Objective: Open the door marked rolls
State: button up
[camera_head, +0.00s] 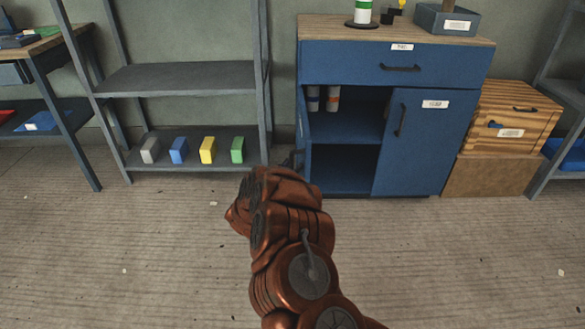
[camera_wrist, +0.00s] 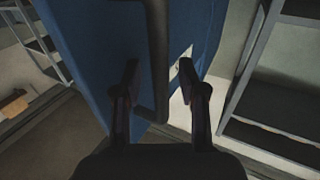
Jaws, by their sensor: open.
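The blue cabinet (camera_head: 397,58) stands behind my arm. Its left side is open, showing shelves inside, and the left door (camera_head: 303,140) is swung out and seen nearly edge-on. The right door (camera_head: 428,150) is shut, with a white label too small to read. In the wrist view a blue door panel (camera_wrist: 90,50) has a dark bar handle (camera_wrist: 158,60) and a white label, partly hidden and unreadable. My gripper (camera_wrist: 160,75) is open, with one finger on either side of the handle; I cannot tell whether they touch it. In the head view my arm hides most of the gripper.
A grey shelf rack (camera_head: 180,78) stands left of the cabinet, with several coloured blocks on its low shelf. A wooden crate (camera_head: 500,115) stands on a brown box (camera_head: 490,175) to the right. The floor (camera_head: 470,260) in front is mostly clear.

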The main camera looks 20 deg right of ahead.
jog(key=v, duration=1.2)
dwell(0.3)
